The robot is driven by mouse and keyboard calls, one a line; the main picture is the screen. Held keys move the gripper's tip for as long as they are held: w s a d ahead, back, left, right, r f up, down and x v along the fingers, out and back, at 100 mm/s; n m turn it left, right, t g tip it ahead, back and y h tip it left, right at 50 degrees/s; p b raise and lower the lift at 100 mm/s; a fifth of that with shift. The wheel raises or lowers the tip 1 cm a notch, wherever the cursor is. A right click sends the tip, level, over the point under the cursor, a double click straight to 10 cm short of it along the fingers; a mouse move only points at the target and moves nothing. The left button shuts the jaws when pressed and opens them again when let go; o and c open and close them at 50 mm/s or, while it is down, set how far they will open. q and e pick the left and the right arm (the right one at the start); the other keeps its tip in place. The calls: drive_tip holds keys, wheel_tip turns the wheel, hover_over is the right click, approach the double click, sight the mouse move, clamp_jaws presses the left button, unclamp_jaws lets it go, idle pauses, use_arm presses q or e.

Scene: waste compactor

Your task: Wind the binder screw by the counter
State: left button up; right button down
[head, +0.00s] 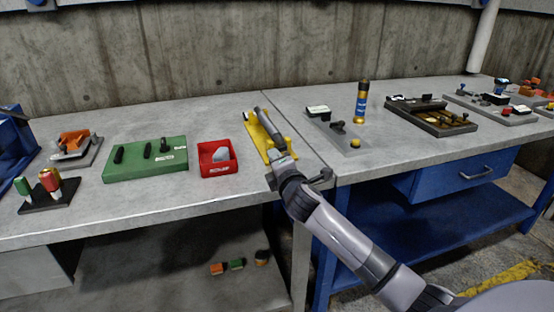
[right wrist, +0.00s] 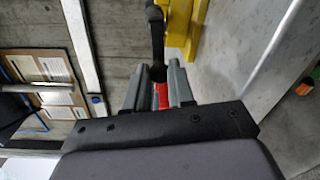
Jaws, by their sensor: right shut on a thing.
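The binder is a yellow fixture (head: 260,131) with a dark grey bar on it. It lies on the left bench near the seam with the right bench. In the right wrist view its yellow frame (right wrist: 181,25) and a black rod with a rounded end (right wrist: 156,40) show ahead of my fingers. My right gripper (head: 280,160) is at the near end of the fixture. In the right wrist view its two grey fingers (right wrist: 157,90) are shut around a small red piece (right wrist: 161,97) at the rod's end. The screw's thread and any counter reading cannot be made out. My left gripper is out of view.
A red bin (head: 205,165) and a green tool block (head: 130,173) stand left of the fixture. On the right bench are a grey plate (head: 350,146), a dark blue canister (head: 361,100) and a dark tray (head: 430,129). Bare bench top lies before the red bin.

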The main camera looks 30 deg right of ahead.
drive_tip(key=shift+r+m+p, duration=0.3)
drive_tip(key=shift+r+m, duration=0.15)
drive_tip(key=shift+m, duration=0.35)
drive_tip(key=c, duration=1.3)
unclamp_jaws()
drive_tip(key=shift+o, duration=0.2)
drive_tip(key=shift+s, duration=0.2)
drive_tip(key=v, duration=0.6)
drive_tip(key=shift+s, duration=0.35)
